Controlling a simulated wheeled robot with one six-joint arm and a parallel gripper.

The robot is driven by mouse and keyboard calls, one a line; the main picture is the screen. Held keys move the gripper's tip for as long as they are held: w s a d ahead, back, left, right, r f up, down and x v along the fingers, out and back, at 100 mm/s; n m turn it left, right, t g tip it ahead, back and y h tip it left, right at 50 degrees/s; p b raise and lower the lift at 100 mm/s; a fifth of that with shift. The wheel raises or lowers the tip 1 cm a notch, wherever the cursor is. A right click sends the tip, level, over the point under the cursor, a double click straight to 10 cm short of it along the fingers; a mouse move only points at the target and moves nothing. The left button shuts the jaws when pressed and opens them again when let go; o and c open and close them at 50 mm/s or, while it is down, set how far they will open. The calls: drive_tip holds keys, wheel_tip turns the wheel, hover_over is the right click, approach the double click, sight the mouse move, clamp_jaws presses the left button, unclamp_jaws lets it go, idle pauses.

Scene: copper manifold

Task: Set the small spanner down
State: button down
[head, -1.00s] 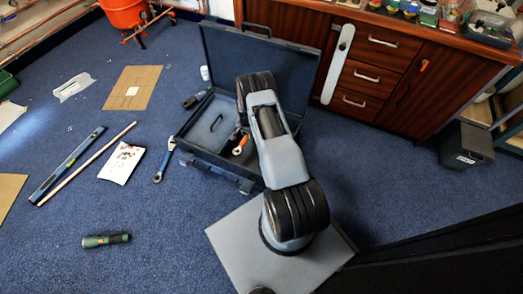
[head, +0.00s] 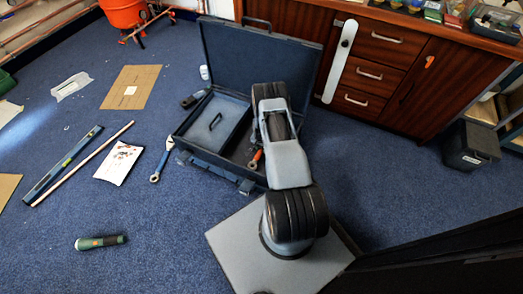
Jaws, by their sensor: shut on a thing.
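The small spanner (head: 256,158), with an orange handle, shows at the left edge of my arm, over the right part of the open blue toolbox (head: 214,171). My gripper (head: 254,141) is mostly hidden behind my forearm; a dark part shows just above the orange handle. It is shut on the spanner. I cannot tell whether the spanner touches the toolbox floor. A larger blue-handled spanner (head: 162,160) lies on the carpet left of the toolbox.
A blue tray (head: 214,127) fills the toolbox's left part; its lid (head: 240,57) stands open behind. A green-black tool (head: 100,242), a leaflet (head: 119,162) and a spirit level (head: 62,165) lie on the carpet. A wooden cabinet (head: 400,75) stands behind right.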

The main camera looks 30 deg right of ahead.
drive_tip(key=shift+f, duration=0.4)
drive_tip(key=c, duration=0.9)
unclamp_jaws()
drive_tip(key=shift+o, duration=0.2)
drive_tip(key=shift+r, duration=0.1)
